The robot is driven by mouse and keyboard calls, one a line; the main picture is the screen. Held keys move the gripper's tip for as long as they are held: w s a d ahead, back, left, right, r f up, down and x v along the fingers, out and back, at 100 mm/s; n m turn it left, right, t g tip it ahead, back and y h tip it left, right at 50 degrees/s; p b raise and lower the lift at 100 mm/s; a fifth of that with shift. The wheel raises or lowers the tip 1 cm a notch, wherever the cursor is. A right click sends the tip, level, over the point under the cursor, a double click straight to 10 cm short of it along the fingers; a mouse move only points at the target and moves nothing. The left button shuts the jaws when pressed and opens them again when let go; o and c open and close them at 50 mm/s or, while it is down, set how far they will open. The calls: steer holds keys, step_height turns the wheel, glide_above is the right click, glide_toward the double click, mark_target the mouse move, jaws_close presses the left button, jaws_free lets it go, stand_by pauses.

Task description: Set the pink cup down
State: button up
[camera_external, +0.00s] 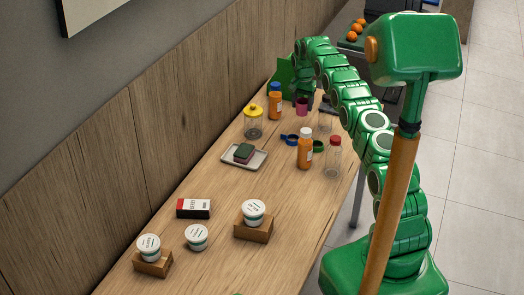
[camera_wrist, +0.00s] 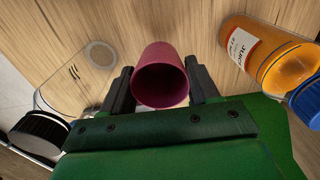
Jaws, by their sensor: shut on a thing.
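The pink cup (camera_wrist: 160,75) sits between the two dark fingers of my gripper (camera_wrist: 162,88) in the wrist view, with its open mouth facing the camera. My gripper is shut on it. In the external view the pink cup (camera_external: 302,106) shows at the far part of the wooden table (camera_external: 215,185), beside an orange juice bottle. Whether its base touches the table cannot be told. My gripper's fingers are mostly hidden there by the green arm.
A juice bottle with a blue cap (camera_wrist: 268,55) lies close on the right in the wrist view; a clear jar (camera_wrist: 75,65) with a black lid is on the left. Bare wood lies between.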

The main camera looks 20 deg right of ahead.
mark_target(301, 111)
steer(key=shift+w+f, duration=0.35)
steer(key=shift+f, duration=0.1)
steer(key=shift+w+f, duration=0.2)
steer(key=shift+w, duration=0.05)
steer(key=shift+d+f, duration=0.1)
steer(key=shift+f, duration=1.55)
steer(key=o, duration=1)
steer(key=shift+f, duration=0.1)
